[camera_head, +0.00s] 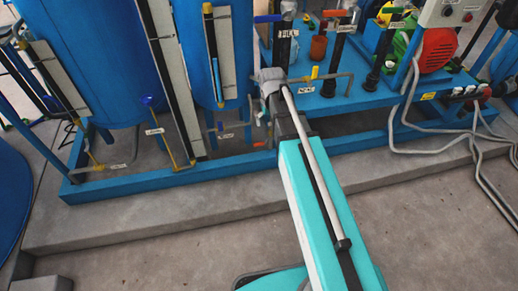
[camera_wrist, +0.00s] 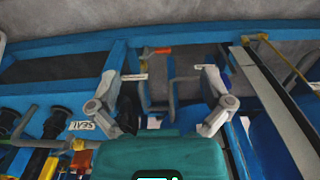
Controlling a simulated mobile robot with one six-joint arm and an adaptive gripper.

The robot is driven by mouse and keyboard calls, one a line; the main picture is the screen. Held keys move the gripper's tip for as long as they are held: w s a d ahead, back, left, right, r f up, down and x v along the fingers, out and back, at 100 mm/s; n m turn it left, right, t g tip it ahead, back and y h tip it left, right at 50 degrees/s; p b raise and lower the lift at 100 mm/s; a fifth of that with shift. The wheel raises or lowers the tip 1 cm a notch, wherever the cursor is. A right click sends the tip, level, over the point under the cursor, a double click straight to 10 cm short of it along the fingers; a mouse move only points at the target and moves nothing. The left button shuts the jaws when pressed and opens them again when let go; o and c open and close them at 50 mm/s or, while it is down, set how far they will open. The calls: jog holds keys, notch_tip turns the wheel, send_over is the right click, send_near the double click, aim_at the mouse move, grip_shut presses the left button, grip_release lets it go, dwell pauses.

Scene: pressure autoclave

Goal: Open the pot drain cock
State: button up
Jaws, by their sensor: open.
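My gripper (camera_wrist: 162,74) is open in the wrist view, with its two fingers apart and nothing held between them. A small cock with an orange-red handle (camera_wrist: 158,50) shows beyond the fingertips, near the blue base rail, with a gap to them. A white label (camera_wrist: 135,77) is beside the left finger; its text is too small to read, so I cannot confirm which cock is the pot drain cock. In the head view an orange-red handle (camera_head: 262,143) sits low beside my gripper (camera_head: 263,117), whose fingers are partly hidden by my arm.
Thin pipes (camera_wrist: 185,79) run close to the right finger. The blue base frame (camera_head: 230,162) stands on a concrete plinth (camera_head: 150,215). Blue tanks (camera_head: 85,55) are at left; a red motor (camera_head: 437,49) and loose cables (camera_head: 430,151) are at right.

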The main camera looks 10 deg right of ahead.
jog(key=b, duration=1.9)
send_over(259, 143)
notch_tip(259, 143, down, 21)
jog(key=shift+w+b, duration=0.1)
jog(key=shift+b, duration=0.25)
jog(key=shift+f, duration=0.2)
notch_tip(259, 143, down, 14)
jog(key=b, duration=1.3)
jog(key=shift+r+b, duration=0.25)
jog(key=shift+b, duration=0.15)
jog(key=c, duration=1.1)
